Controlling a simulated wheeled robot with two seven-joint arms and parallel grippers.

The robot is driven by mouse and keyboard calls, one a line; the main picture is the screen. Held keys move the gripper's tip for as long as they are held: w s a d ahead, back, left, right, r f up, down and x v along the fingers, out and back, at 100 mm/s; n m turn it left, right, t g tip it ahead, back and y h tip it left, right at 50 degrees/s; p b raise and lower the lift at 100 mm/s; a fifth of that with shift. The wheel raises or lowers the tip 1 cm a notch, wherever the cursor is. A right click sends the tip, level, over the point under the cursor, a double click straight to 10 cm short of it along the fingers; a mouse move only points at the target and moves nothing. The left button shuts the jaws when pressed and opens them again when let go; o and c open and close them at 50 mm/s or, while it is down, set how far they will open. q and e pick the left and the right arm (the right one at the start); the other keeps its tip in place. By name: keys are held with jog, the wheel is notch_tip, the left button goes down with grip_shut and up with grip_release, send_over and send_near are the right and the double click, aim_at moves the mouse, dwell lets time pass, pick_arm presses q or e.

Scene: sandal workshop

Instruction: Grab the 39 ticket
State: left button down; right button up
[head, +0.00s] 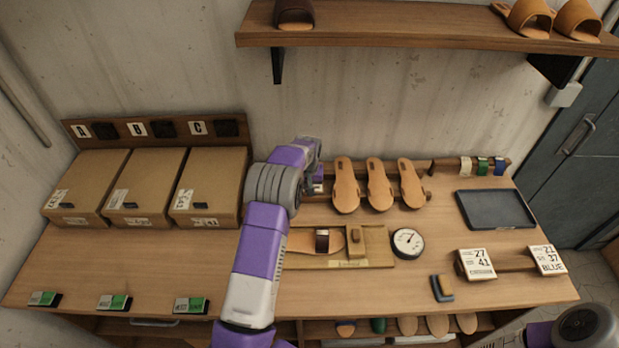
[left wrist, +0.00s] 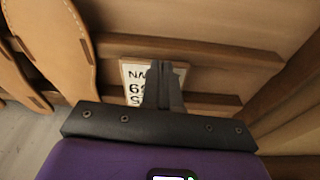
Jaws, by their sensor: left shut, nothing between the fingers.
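A pale ticket card (left wrist: 132,72) shows in the left wrist view behind my left gripper's fingers (left wrist: 163,75). Its print is upside down and partly covered; I make out "WN" and a number that ends in 9, with the rest hidden. It lies against wooden rails. The fingers are shut and empty in front of the card; I cannot tell if they touch it. In the head view my left gripper (head: 318,182) is at the left end of the sole rack, and a small white piece of the card shows beside it. My right gripper is out of view.
Sandal soles (head: 378,185) hang just right of my left gripper. Other cards, 27/41 (head: 478,263) and 21/37 BLUE (head: 547,260), stand at the right. Cardboard boxes (head: 145,185) are at the left. A wooden shelf (head: 420,30) hangs above. A dark tray (head: 495,209) and dial (head: 408,242) sit on the bench.

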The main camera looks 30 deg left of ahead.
pick_arm(q)
jog(key=shift+w+a+p, duration=0.15)
jog(key=shift+w+a, duration=0.25)
jog(key=shift+w, duration=0.35)
jog(key=shift+w+a+p, duration=0.15)
jog(key=shift+w+a, duration=0.2)
jog(key=shift+w, duration=0.45)
jog(key=shift+w+a+p, duration=0.15)
jog(key=shift+w+a, duration=0.25)
jog(key=shift+w, duration=0.35)
jog(key=shift+f+p, duration=0.3)
jog(key=shift+f, duration=0.05)
jog(key=shift+f+b, duration=0.3)
jog(key=shift+b, duration=0.1)
jog(key=shift+s+d+f, duration=0.1)
jog(key=shift+f, duration=0.1)
